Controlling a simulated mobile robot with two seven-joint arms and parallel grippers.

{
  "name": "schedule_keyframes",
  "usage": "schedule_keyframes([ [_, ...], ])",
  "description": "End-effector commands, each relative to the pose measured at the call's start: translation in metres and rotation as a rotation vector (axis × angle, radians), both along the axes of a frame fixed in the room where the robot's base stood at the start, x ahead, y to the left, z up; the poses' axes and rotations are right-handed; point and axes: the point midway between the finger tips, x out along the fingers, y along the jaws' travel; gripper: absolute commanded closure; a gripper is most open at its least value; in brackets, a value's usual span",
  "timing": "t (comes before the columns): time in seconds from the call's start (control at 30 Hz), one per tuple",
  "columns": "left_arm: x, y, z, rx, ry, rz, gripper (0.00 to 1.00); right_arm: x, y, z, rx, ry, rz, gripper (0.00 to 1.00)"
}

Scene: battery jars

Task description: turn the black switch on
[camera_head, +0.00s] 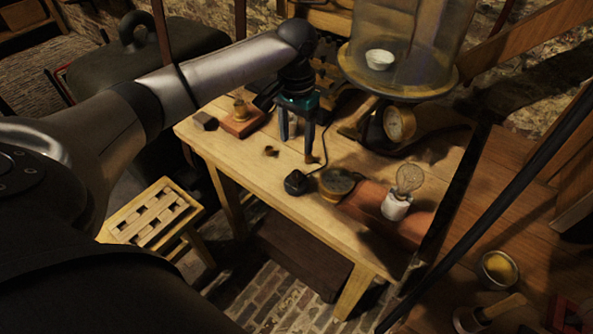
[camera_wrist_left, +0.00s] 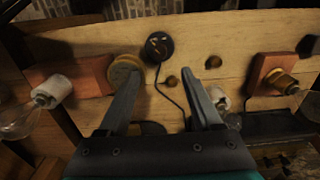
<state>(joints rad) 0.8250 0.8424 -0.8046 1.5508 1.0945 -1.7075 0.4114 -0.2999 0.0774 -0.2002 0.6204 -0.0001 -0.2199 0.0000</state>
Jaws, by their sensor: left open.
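The black switch (camera_head: 295,182) is a small dark piece with a cord, standing near the front edge of the wooden table (camera_head: 225,160). In the left wrist view the switch (camera_wrist_left: 159,46) looks round, with a small brassy detail on it; I cannot tell its setting. My left gripper (camera_head: 298,150) points down over the table, just behind the switch, its two fingers apart and empty. In the left wrist view the open left gripper (camera_wrist_left: 160,75) shows the switch beyond the gap between its fingertips, not touched. My right gripper is in neither view.
A round wooden-looking piece (camera_head: 336,183) stands close beside the switch. Right of it is a bulb in a white socket (camera_head: 395,207). A brass-topped reddish block (camera_head: 240,120) stands left. A glass jar (camera_head: 408,40) on a gauged stand rises behind. Bare tabletop lies left of the switch.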

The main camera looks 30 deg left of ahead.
Motion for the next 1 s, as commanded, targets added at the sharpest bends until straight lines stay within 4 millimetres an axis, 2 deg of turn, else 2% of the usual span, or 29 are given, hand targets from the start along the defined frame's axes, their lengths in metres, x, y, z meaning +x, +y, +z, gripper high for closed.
schedule_keyframes([
  [0.03, -0.001, 0.000, -0.015, 0.000, 0.005, 0.000, 0.34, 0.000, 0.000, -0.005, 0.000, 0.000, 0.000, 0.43],
  [0.3, -0.001, 0.000, -0.073, 0.000, 0.003, -0.001, 0.34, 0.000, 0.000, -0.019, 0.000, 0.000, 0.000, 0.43],
  [0.5, 0.000, 0.000, -0.101, 0.001, 0.001, -0.002, 0.34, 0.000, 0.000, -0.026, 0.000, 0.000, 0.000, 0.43],
  [0.7, 0.000, 0.000, -0.111, 0.001, 0.000, -0.002, 0.34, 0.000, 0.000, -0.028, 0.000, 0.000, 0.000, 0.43],
  [0.93, 0.000, 0.000, -0.111, 0.001, -0.001, -0.002, 0.34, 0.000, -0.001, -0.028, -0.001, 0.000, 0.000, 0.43],
  [1.0, 0.000, 0.000, -0.111, 0.001, -0.001, -0.002, 0.40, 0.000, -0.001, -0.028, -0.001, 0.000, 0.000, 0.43],
])
